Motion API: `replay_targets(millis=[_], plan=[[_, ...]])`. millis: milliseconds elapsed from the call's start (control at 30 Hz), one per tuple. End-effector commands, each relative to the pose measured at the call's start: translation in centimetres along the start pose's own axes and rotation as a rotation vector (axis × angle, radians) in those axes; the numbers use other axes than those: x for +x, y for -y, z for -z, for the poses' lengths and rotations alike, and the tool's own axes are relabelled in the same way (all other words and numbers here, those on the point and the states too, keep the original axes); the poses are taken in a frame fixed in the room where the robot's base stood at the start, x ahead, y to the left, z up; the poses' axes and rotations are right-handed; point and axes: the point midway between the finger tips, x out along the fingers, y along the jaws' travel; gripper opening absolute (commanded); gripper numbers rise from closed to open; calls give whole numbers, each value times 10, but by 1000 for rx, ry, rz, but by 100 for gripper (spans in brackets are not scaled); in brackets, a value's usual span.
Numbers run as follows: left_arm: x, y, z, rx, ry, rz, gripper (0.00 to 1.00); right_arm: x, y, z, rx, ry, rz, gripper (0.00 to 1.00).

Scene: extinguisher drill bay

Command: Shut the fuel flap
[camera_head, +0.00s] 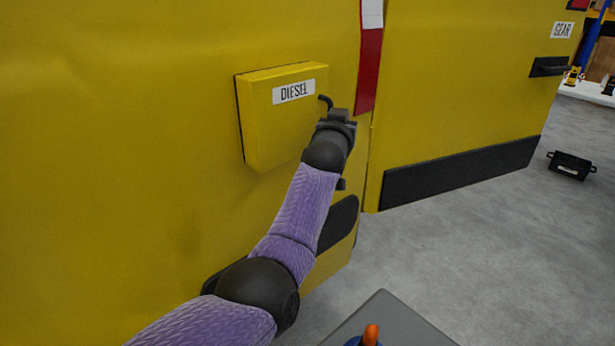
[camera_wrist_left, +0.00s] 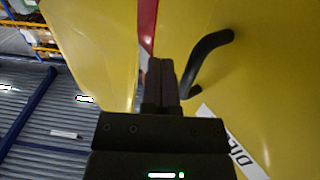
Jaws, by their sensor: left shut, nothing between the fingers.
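The fuel flap (camera_head: 285,130) is a yellow box-like panel with a white DIESEL label, standing out from the yellow vehicle side. A dark line shows along its left edge; its right edge is partly behind my left gripper, so I cannot tell whether it sits flush. Its bent black handle (camera_head: 325,101) also shows in the left wrist view (camera_wrist_left: 207,58). My left gripper (camera_head: 338,118) is at the flap's right side, by the handle. In the left wrist view its fingers (camera_wrist_left: 163,72) are together and empty, beside the handle, not around it. Contact is unclear. My right gripper is out of view.
Right of the flap are a red strip (camera_head: 370,65) and a yellow GEAR panel (camera_head: 460,80) with a black handle (camera_head: 549,67). A black case (camera_head: 571,165) lies on the grey floor (camera_head: 470,240). An orange-tipped object (camera_head: 370,335) shows at the bottom.

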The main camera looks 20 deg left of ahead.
Motion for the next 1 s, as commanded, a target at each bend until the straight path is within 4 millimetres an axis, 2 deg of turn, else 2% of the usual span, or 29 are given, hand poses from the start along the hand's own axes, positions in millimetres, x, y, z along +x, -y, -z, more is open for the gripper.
replay_targets(millis=[167, 267, 367, 533, 700, 867, 1000], plan=[[0, 0, 0, 0, 0, 0, 0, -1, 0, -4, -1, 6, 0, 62], [-6, 0, 3, 0, -1, 1, 0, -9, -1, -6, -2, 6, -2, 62], [-18, 0, 6, 0, -1, 1, 0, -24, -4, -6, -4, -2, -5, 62], [-50, 0, 7, -1, -1, -1, 0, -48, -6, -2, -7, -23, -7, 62], [-81, 0, 3, 0, 1, 0, 0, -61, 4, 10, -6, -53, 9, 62], [-96, 0, 1, 0, 1, 0, 0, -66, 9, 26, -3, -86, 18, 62], [-99, 0, 0, 0, 1, 0, 0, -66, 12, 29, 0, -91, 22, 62]])
